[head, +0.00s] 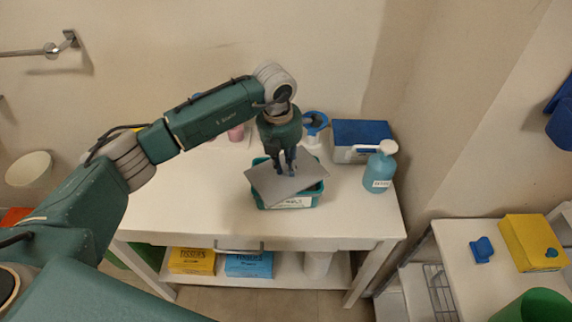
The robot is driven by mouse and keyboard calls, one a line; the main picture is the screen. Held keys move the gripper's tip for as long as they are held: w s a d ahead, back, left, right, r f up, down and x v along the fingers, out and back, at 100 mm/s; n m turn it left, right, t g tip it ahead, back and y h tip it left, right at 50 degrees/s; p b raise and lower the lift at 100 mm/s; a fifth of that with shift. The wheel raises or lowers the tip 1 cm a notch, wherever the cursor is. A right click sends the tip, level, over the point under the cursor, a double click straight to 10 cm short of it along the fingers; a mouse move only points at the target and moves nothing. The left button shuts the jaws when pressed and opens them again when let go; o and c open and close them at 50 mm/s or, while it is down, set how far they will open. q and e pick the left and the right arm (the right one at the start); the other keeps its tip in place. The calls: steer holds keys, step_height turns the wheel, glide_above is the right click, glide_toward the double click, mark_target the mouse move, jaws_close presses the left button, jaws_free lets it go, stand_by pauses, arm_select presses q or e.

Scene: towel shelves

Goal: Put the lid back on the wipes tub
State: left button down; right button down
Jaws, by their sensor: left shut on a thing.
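The wipes tub (289,203) is a teal box with a white label on its front, standing on the white table. The lid (267,185) is a flat grey plate lying over the tub's opening, turned askew to it. Its left corner sticks out past the tub, and a dark gap shows at the tub's right end. I cannot tell whether the lid touches the rim. My left gripper (285,172) points down from above and is shut on the lid near its middle. My right gripper is not in view.
On the white table (208,205), a blue-topped box (360,132), a teal pump bottle (379,172) and a blue-and-white round item (314,124) stand behind and right of the tub. A lower shelf holds yellow and blue boxes (249,265).

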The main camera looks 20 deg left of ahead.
arm_select(q)
steer(key=c, duration=1)
jaws_free()
steer(key=shift+c, duration=0.2)
steer(key=shift+r, duration=0.15)
steer(key=shift+r+p, duration=1.8)
steer(key=shift+r, duration=1.55)
jaws_close()
